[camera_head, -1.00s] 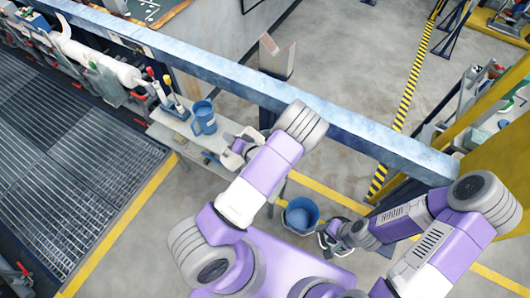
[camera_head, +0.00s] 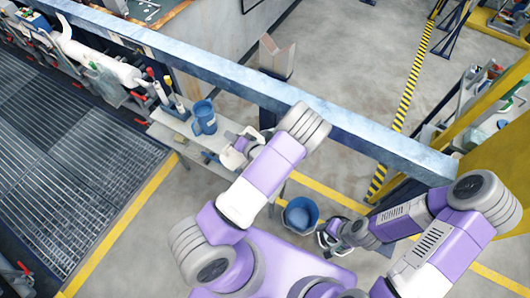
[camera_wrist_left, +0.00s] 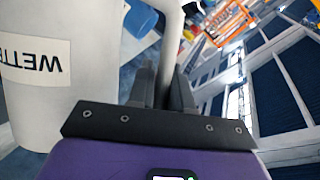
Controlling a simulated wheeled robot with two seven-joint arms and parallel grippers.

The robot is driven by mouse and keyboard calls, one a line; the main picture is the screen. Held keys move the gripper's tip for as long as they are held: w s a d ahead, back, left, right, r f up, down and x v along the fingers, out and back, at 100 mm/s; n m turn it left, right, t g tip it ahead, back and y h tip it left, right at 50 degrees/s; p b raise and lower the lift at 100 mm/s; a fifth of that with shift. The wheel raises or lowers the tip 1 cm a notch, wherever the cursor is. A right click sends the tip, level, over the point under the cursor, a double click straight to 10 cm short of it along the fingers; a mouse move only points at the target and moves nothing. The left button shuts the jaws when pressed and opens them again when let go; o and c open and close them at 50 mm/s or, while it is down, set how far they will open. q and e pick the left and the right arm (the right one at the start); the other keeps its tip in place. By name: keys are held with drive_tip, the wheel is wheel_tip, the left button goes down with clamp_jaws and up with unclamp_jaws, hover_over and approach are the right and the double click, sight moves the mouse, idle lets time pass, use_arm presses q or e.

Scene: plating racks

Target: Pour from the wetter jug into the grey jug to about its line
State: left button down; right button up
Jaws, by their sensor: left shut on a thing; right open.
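The wetter jug (camera_wrist_left: 45,75) is pale grey-white with a label reading "WETTE", upside down in the left wrist view. My left gripper (camera_wrist_left: 165,85) is shut on its handle (camera_wrist_left: 172,35). In the head view the left gripper (camera_head: 246,146) is over the bench, with the pale jug (camera_head: 232,158) partly hidden by the arm. I cannot make out a separate grey jug. My right gripper (camera_head: 330,238) is open and empty, low beside a blue bucket.
A blue jug (camera_head: 204,122) with a label stands on the pale bench (camera_head: 172,135), left of my left gripper. The blue bucket (camera_head: 300,215) is on the floor. A blue beam (camera_head: 230,78) crosses behind the bench.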

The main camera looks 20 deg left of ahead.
use_arm(q)
drive_tip(key=shift+r, duration=0.15)
drive_tip(key=shift+w+d+r+p, duration=0.15)
drive_tip(key=shift+w+r+p, duration=0.15)
drive_tip(key=shift+r+p, duration=0.1)
drive_tip(key=shift+m, duration=0.3)
idle(1.0)
drive_tip(key=shift+w+d+r, duration=0.15)
drive_tip(key=shift+w+r, duration=0.05)
drive_tip(key=shift+r, duration=0.05)
drive_tip(key=shift+p, duration=0.3)
drive_tip(key=shift+w+d+r+m, duration=0.1)
drive_tip(key=shift+m, duration=0.2)
idle(0.6)
drive_tip(key=shift+w+d+r+g+y, duration=0.15)
drive_tip(key=shift+w+r+g+y, duration=0.15)
drive_tip(key=shift+y, duration=0.1)
drive_tip(key=shift+s+f, duration=0.1)
idle(0.9)
